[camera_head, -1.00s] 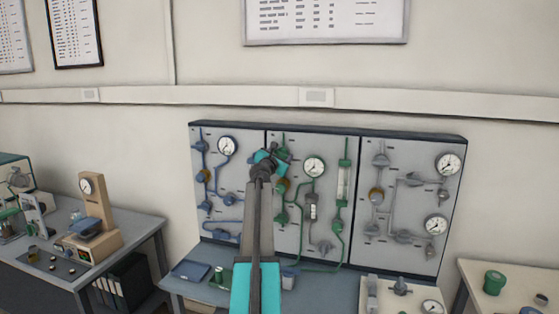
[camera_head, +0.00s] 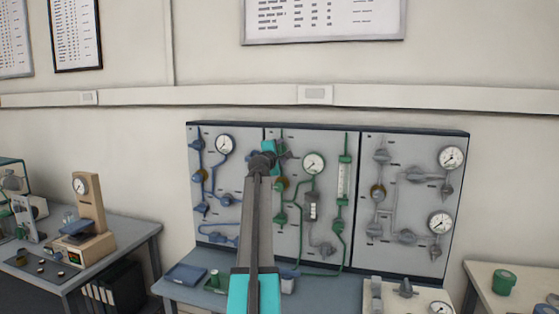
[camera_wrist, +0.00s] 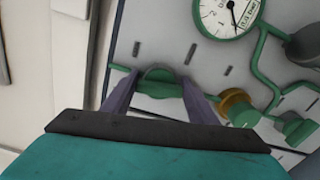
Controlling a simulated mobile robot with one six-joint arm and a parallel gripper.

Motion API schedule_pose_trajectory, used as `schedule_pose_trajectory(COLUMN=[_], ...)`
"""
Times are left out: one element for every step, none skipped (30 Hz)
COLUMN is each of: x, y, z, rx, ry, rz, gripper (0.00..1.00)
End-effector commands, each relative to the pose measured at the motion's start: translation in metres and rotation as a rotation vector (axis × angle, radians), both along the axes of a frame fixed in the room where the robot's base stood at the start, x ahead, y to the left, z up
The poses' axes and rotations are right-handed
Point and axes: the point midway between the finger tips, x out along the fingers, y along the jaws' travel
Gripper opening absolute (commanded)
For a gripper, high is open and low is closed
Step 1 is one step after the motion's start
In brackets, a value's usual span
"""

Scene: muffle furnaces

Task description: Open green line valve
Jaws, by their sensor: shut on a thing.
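The green line runs down the middle panel (camera_head: 330,240) of the wall board. My gripper (camera_head: 280,153) is at the top left of that panel, and my arm hides part of the line there. In the wrist view, the two fingers of my gripper (camera_wrist: 160,82) are shut on a rounded green valve handle (camera_wrist: 160,72) at the upper end of the green line. A brass-coloured fitting (camera_wrist: 238,105) sits farther along the same line. A round gauge (camera_head: 313,163) is on the middle panel to the right of my gripper and also shows in the wrist view (camera_wrist: 228,14).
A blue line with valves (camera_head: 200,175) is on the left panel, close to my arm. A grey line with two gauges (camera_head: 452,158) is on the right panel. A bench (camera_head: 325,292) with small items stands below. Tables stand at both sides.

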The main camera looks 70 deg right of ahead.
Motion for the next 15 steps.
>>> schedule_pose_trajectory(x=[0.0009, 0.0009, 0.001, 0.001, 0.0012, 0.0012, 0.0013, 0.0015, 0.0014, 0.0015, 0.0016, 0.0016, 0.0016, 0.0017, 0.0017], y=[-0.0019, -0.0019, -0.0018, -0.0018, -0.0018, -0.0017, -0.0017, -0.0016, -0.0015, -0.0014, -0.0014, -0.0013, -0.0013, -0.0012, -0.0012], z=[0.0003, 0.0004, 0.0004, 0.0006, 0.0008, 0.0012, 0.0015, 0.0018, 0.0023, 0.0026, 0.0029, 0.0033, 0.0035, 0.0038, 0.0041], rx=[-0.007, -0.006, -0.004, -0.004, -0.003, -0.002, -0.001, -0.001, 0.0, 0.001, 0.001, 0.002, 0.002, 0.002, 0.002], ry=[-0.033, -0.052, -0.078, -0.094, -0.111, -0.13, -0.144, -0.156, -0.169, -0.178, -0.186, -0.193, -0.198, -0.201, -0.205], rz=[0.004, 0.004, 0.004, 0.005, 0.005, 0.005, 0.006, 0.006, 0.006, 0.006, 0.006, 0.006, 0.006, 0.006, 0.006], gripper=[0.31, 0.31, 0.31, 0.31, 0.31, 0.31, 0.31, 0.31, 0.31, 0.31, 0.31, 0.31, 0.31, 0.31, 0.31])
